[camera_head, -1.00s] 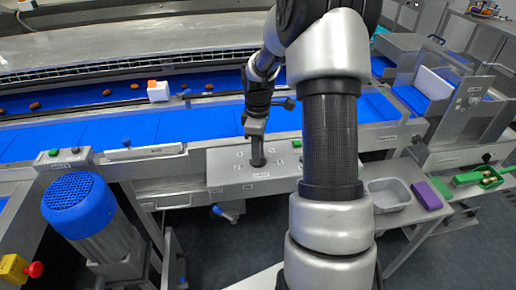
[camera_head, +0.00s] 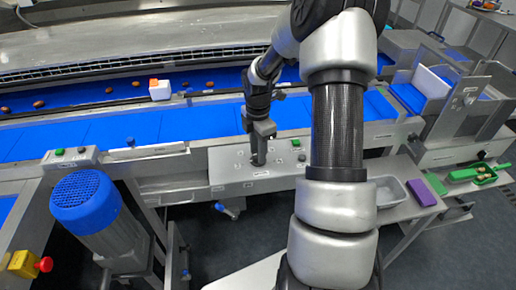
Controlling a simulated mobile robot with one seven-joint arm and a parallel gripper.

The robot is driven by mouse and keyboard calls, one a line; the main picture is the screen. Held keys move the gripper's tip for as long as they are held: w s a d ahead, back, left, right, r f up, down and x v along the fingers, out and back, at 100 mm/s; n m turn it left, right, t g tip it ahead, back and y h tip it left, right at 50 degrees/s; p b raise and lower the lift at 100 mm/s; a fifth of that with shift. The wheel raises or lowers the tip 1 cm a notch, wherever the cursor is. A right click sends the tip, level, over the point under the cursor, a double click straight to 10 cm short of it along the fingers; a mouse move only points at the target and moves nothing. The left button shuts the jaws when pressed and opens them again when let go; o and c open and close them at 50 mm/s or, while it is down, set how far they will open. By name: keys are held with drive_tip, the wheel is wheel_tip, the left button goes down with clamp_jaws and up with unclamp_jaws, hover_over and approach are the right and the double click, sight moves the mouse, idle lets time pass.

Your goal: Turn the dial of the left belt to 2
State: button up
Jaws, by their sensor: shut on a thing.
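The dial panel (camera_head: 229,172) is a grey metal plate on the front of the belt frame, with small marks around a dark dial (camera_head: 258,160). My gripper (camera_head: 259,155) points down over the panel and is shut on the dial. The fingers cover much of the dial, so its pointer and setting cannot be read. The blue belt (camera_head: 165,126) runs behind the panel.
A blue motor (camera_head: 85,200) stands at the left, with a red stop button (camera_head: 44,264) on a yellow box. Behind are dates on a blue belt and a white block (camera_head: 159,91). A grey tray (camera_head: 389,192) and purple block (camera_head: 419,192) lie right.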

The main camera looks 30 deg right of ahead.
idle(0.4)
drive_tip(key=o, duration=1.1)
drive_tip(key=shift+c, duration=0.2)
wheel_tip(320, 180, up, 18)
drive_tip(key=shift+f+p, duration=0.25)
drive_tip(key=shift+p, duration=0.05)
